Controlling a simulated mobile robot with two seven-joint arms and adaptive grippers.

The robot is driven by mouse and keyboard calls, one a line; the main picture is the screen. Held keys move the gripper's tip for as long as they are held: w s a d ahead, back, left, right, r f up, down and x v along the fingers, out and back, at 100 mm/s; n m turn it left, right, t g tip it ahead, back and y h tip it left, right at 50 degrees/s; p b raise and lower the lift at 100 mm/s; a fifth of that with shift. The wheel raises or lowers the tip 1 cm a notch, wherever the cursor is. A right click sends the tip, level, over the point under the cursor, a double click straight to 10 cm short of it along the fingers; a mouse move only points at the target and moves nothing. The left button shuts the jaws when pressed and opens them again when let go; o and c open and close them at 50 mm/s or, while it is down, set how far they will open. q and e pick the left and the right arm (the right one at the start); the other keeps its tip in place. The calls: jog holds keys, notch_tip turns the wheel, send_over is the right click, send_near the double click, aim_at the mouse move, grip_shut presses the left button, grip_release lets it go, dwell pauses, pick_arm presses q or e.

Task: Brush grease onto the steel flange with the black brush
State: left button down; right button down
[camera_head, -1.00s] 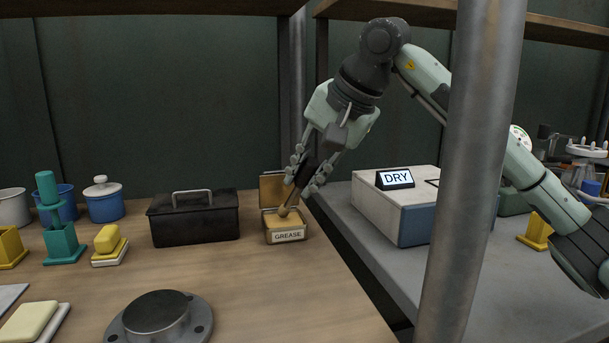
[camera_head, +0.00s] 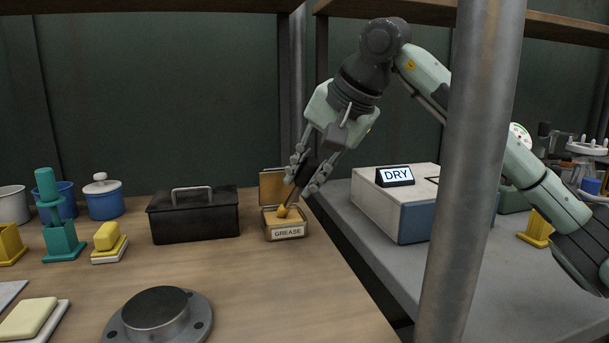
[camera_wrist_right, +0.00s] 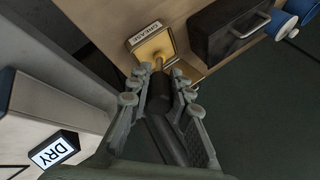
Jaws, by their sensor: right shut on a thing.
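My right gripper (camera_head: 310,172) is shut on the black brush (camera_head: 299,184), gripping its dark handle. The brush points down and to the left, and its yellow-coated tip is at the open grease box (camera_head: 270,233). In the right wrist view the brush handle (camera_wrist_right: 160,92) lies between the fingers (camera_wrist_right: 160,82), with its tip over the grease box (camera_wrist_right: 151,46). I cannot tell how deep the tip sits in the grease. The steel flange (camera_head: 157,312), a round grey disc with a raised hub, lies at the front of the wooden table. My left gripper is not in view.
A black toolbox (camera_head: 194,216) stands left of the grease box. A teal stand (camera_head: 62,240), yellow blocks (camera_head: 107,238) and pots (camera_head: 104,198) are further left. A grey post (camera_head: 468,170) rises in front of my right arm. A DRY sign (camera_head: 395,176) sits on a box at right.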

jog(key=shift+r+p, duration=2.55)
jog(key=shift+r, duration=0.95)
jog(key=shift+f, duration=0.15)
